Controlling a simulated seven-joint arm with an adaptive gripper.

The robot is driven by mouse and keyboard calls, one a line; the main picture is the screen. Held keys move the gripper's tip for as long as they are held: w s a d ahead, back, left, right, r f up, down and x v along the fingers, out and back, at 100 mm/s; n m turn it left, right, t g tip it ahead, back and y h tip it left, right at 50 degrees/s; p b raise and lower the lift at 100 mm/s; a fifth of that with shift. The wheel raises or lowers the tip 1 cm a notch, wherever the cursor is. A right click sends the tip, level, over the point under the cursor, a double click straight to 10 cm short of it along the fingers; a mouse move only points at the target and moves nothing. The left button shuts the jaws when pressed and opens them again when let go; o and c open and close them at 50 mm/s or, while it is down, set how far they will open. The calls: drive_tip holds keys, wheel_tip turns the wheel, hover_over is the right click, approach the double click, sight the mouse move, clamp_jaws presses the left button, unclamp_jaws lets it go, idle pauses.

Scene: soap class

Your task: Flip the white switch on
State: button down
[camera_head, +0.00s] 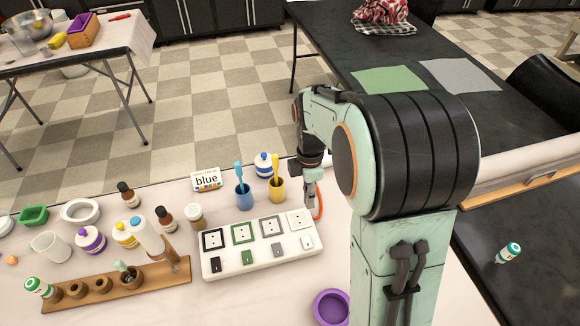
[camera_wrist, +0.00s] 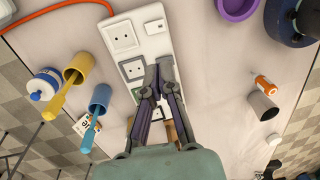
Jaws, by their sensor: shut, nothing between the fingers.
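A white power strip (camera_head: 262,262) lies on the light table, with a row of coloured-frame sockets and a row of small switches. The white switch (camera_head: 307,242) is at its right end, in front of the white socket (camera_head: 299,219). In the wrist view the white switch (camera_wrist: 154,27) shows near the strip's top end, uncovered. I cannot tell its on or off position. My gripper (camera_head: 317,207) is shut and empty, pointing down by the strip's right end. In the wrist view its fingertips (camera_wrist: 158,75) overlap the strip below the white switch, hiding part of it.
A blue cup (camera_head: 244,198) and a yellow cup (camera_head: 277,189) with brushes stand behind the strip. An orange cable (camera_wrist: 62,10) runs near the strip's end. A purple bowl (camera_head: 331,306) is in front at right. A wooden rack (camera_head: 118,286) with bottles stands at left.

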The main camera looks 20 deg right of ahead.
sight(307, 241)
drive_tip(key=shift+s+f, duration=0.15)
drive_tip(key=shift+f, duration=0.15)
drive_tip(key=f, duration=0.4)
drive_tip(key=s+f, duration=0.1)
drive_tip(key=f, duration=0.9)
drive_tip(key=shift+s, duration=0.35)
drive_tip(key=shift+s+f, duration=0.1)
drive_tip(key=shift+f, duration=0.1)
drive_tip(key=shift+w+r, duration=0.3)
drive_tip(key=shift+w, duration=0.5)
wheel_tip(307, 241, up, 14)
drive_tip(key=s, duration=0.1)
drive_tip(key=shift+s, duration=0.35)
